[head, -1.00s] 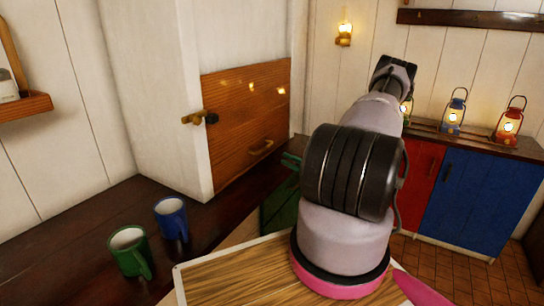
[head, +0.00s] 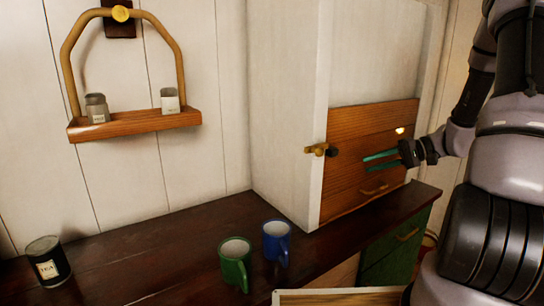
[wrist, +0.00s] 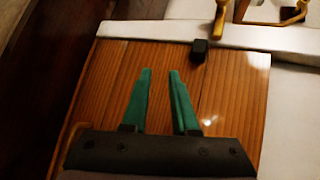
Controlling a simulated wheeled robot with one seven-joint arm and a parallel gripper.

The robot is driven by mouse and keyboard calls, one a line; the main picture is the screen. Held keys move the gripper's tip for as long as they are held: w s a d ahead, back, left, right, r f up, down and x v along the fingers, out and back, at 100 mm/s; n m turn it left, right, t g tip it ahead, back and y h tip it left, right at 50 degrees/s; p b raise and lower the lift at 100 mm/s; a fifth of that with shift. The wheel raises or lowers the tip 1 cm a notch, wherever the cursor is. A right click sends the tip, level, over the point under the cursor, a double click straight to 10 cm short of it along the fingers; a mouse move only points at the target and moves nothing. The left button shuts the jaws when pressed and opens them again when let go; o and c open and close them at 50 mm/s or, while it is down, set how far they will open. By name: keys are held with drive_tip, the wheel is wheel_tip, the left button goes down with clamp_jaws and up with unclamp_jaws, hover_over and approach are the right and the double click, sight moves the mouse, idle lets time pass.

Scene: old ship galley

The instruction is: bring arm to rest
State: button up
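My gripper (head: 382,160) is at the right in the head view, in front of the wooden cabinet door (head: 350,200). Its two green fingers stand apart with nothing between them. In the wrist view my gripper (wrist: 158,100) also shows open and empty over the wooden door panel (wrist: 225,110). I cannot tell whether the fingertips touch the door. My arm comes in from the right edge of the head view, bent toward the cabinet.
A green mug (head: 235,263) and a blue mug (head: 276,243) stand on the dark counter (head: 130,265). A tea tin (head: 48,263) stands at the left. A hanging shelf (head: 135,124) holds two small jars. A green drawer front (head: 393,250) is below the counter.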

drive_tip(key=s+a+r+t+h, duration=0.2)
drive_tip(key=s+r+h, duration=0.3)
drive_tip(key=s+r, duration=0.4)
drive_tip(key=s+a+r+t+h, duration=0.2)
drive_tip(key=s+r+h, duration=0.4)
drive_tip(key=s+r, duration=0.4)
drive_tip(key=shift+a+r+m+t+h, duration=0.3)
drive_tip(key=shift+a+r+m, duration=0.1)
drive_tip(key=shift+a+r, duration=0.35)
drive_tip(key=shift+d+r, duration=0.1)
idle(0.8)
